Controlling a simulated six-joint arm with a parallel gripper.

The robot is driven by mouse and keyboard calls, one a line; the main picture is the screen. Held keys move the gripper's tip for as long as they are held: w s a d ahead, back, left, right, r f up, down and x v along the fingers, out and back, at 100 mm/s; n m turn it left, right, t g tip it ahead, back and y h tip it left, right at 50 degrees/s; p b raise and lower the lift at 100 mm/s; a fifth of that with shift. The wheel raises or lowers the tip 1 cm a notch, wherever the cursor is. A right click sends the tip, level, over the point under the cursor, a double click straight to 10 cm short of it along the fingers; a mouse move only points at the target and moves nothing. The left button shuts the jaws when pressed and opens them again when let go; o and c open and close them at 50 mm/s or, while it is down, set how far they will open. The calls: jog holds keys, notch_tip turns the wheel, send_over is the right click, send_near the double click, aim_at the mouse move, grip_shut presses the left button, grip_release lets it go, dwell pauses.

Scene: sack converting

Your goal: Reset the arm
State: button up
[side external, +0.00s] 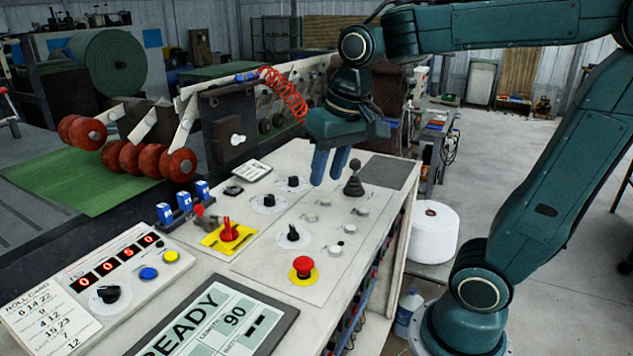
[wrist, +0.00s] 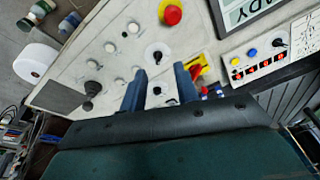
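My gripper (side external: 328,182) hangs above the pale control panel (side external: 268,222), its two blue fingers pointing down. In the side view it is left of a black joystick (side external: 354,180) and behind the red mushroom button (side external: 303,265). In the wrist view my gripper (wrist: 160,74) has its fingers apart with nothing held between them. A black rotary knob (wrist: 157,91) on the panel shows through the gap. The fingers appear clear of the panel.
A yellow-plated red switch (side external: 228,233), several knobs and a READY screen (side external: 208,325) crowd the panel. Blue blocks (side external: 184,201) stand at its left edge. A red coiled hose (side external: 284,92) hangs behind. A white roll (side external: 431,231) stands right of the panel.

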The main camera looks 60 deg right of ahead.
jog(key=s+a+f+n+t, duration=0.2)
jog(key=s+n, duration=0.2)
jog(key=s, duration=0.5)
jog(key=shift+a+f+t, duration=0.15)
jog(key=shift+a+t, duration=0.05)
jog(key=shift+t, duration=0.1)
dwell(0.6)
